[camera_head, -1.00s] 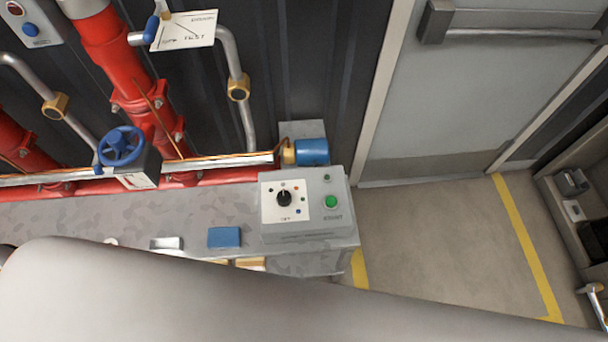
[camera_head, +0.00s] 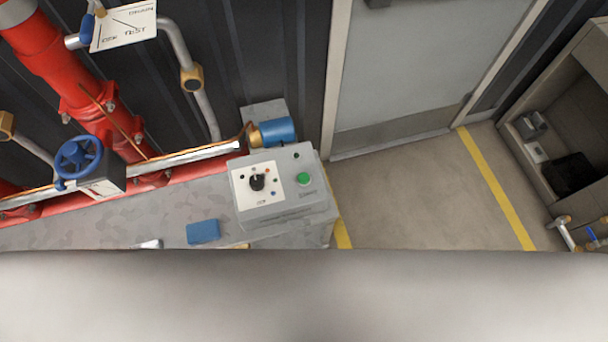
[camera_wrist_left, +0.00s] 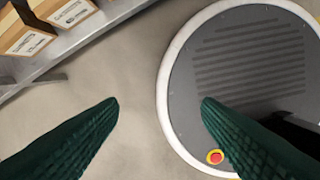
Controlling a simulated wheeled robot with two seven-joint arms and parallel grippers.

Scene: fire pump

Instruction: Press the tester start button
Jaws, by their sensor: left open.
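The tester is a grey box (camera_head: 285,212) on the end of the grey bench in the head view. Its top has a green start button (camera_head: 303,179) at the right, and a black rotary knob (camera_head: 257,182) on a white plate at the left. The button is uncovered and nothing touches it. In the left wrist view my left gripper (camera_wrist_left: 160,102) is open, with two dark green fingers apart and nothing between them. It points down toward the floor, away from the tester. Neither gripper shows in the head view.
A blue block (camera_head: 203,231) lies on the bench left of the tester. Red pipes with a blue handwheel (camera_head: 79,157) stand behind. A door (camera_head: 400,75) and clear floor are to the right. Cardboard boxes (camera_wrist_left: 28,38) sit on a shelf in the wrist view. My pale arm link covers the head view's bottom.

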